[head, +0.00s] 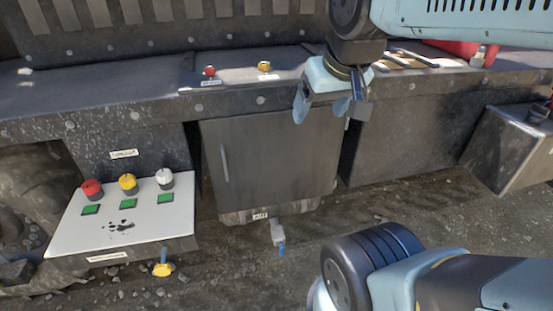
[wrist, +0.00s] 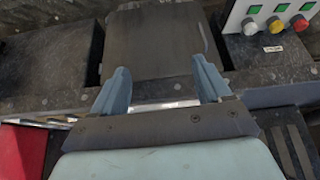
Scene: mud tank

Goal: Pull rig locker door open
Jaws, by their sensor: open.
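The rig locker door (head: 270,160) is a dark grey panel under the metal ledge and looks closed. Its slim upright handle (head: 224,163) is near the door's left edge. My gripper (head: 321,106) hangs in front of the ledge at the door's upper right, with the jaws apart and nothing between them. It is apart from the handle. In the wrist view, my two blue fingers (wrist: 163,88) are spread, with the door (wrist: 155,40) beyond them, seen the other way up.
A white panel (head: 75,225) with red, yellow and white knobs stands left of the door. Small red (head: 209,71) and yellow (head: 264,66) pieces lie on the ledge above. A metal box (head: 510,150) is at far right. Gravelly ground lies open in front of the door.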

